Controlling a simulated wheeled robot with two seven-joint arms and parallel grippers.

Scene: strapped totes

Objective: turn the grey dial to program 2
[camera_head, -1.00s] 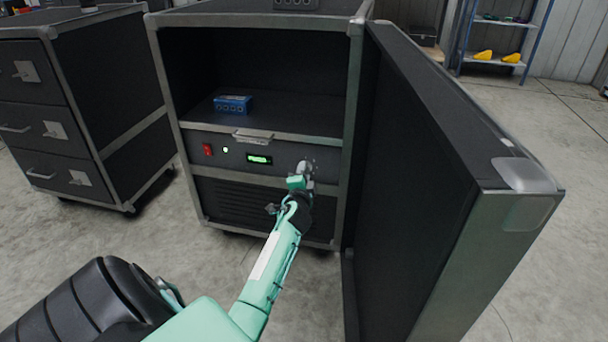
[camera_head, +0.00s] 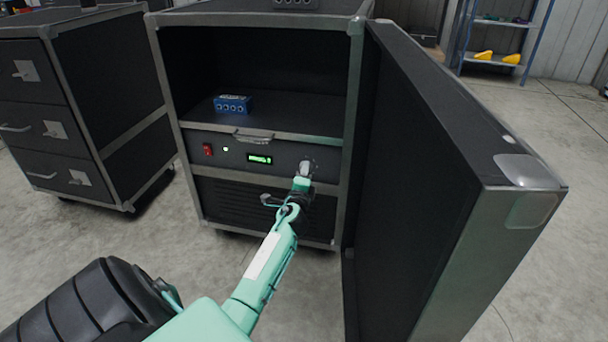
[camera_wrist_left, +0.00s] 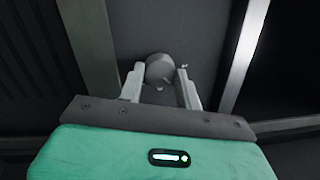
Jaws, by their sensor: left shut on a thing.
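The grey dial (camera_wrist_left: 159,68) is a round knob on the dark front panel. In the left wrist view it sits between the two fingers of my left gripper (camera_wrist_left: 161,82), which is shut on it. In the head view the left gripper (camera_head: 305,169) reaches the right end of the panel and mostly covers the dial. Small pale marks show on the panel around the dial, but I cannot read them. A small green display (camera_head: 259,159) is lit on the panel; its text is too small to read. My right gripper is not in view.
The panel is in an open case (camera_head: 187,165) with a red switch (camera_head: 208,149) and a blue box (camera_head: 233,104) on the shelf above. The open door (camera_head: 420,170) stands close to the right of my arm. A drawer cabinet (camera_head: 118,90) stands left.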

